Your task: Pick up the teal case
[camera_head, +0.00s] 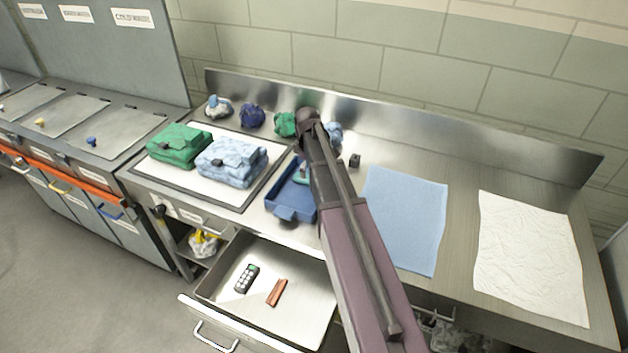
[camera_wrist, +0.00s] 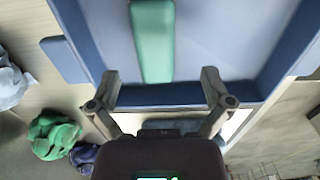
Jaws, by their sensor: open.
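The teal case (camera_wrist: 153,42) lies inside the blue tray (camera_wrist: 82,40) in the wrist view, long and narrow with rounded edges. In the head view a small part of the teal case (camera_head: 302,174) shows inside the blue tray (camera_head: 291,209), the rest hidden behind my arm. My gripper (camera_wrist: 160,84) is open and empty. Its two fingers stand apart over the tray's near wall in the wrist view, with the case's near end just beyond and between them. I cannot tell its height above the case. The head view hides the fingers behind my arm.
Folded green (camera_head: 180,146) and light blue (camera_head: 231,162) bags lie on a dark-framed white mat left of the tray. Crumpled bundles, including a green one (camera_head: 285,124), line the back. A blue cloth (camera_head: 404,220) and white sheet (camera_head: 530,258) lie right. An open drawer (camera_head: 315,302) juts out in front.

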